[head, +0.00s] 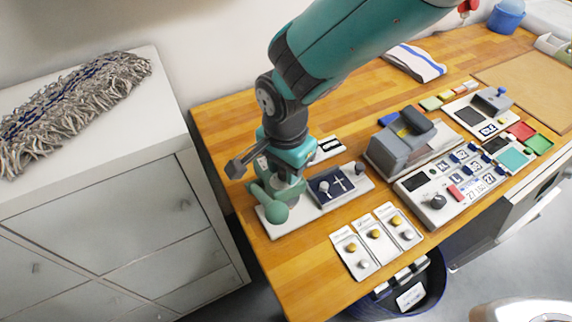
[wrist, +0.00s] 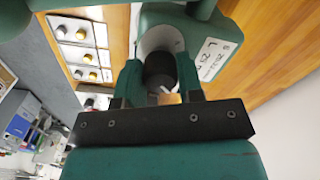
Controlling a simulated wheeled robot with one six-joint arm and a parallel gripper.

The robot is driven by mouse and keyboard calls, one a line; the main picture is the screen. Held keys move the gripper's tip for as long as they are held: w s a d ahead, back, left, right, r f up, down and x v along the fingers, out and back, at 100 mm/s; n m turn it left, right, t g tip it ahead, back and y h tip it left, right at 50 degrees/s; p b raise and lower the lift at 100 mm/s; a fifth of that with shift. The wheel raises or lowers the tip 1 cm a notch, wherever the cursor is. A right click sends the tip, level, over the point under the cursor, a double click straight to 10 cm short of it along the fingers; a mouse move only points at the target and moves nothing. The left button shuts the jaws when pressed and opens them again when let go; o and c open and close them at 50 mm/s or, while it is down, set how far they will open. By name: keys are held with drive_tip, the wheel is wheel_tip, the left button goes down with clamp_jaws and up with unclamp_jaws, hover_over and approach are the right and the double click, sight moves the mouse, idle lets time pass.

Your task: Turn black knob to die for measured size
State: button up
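The black knob (wrist: 160,68) sits in a pale round collar on a teal machine (wrist: 215,28) in the wrist view. The two teal fingers of my gripper (wrist: 160,78) stand on either side of the knob, with little or no gap. I cannot tell whether they press on it. A white label (wrist: 212,58) with dark print, too small to read, is on the machine. In the head view, my arm comes down over the machine at the table's left end and hides the knob.
Beside the machine is a dark tray (head: 330,187) with small metal parts. Several white cards with round buttons (head: 376,238) lie near the front edge. A grey device (head: 400,150) and a control panel (head: 455,190) stand further right. A white cabinet (head: 110,200) is to the left.

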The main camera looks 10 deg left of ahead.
drive_tip(key=c, duration=0.4)
drive_tip(key=shift+o, duration=0.2)
drive_tip(key=n+b, duration=0.1)
drive_tip(key=n, duration=0.2)
drive_tip(key=shift+n, duration=0.4)
drive_tip(key=n+b, duration=0.1)
drive_tip(key=n, duration=0.3)
drive_tip(key=shift+n, duration=0.3)
drive_tip(key=n+b, duration=0.1)
drive_tip(key=n, duration=0.4)
drive_tip(key=shift+w, duration=0.1)
drive_tip(key=shift+n, duration=2.3)
drive_tip(key=shift+r, duration=0.1)
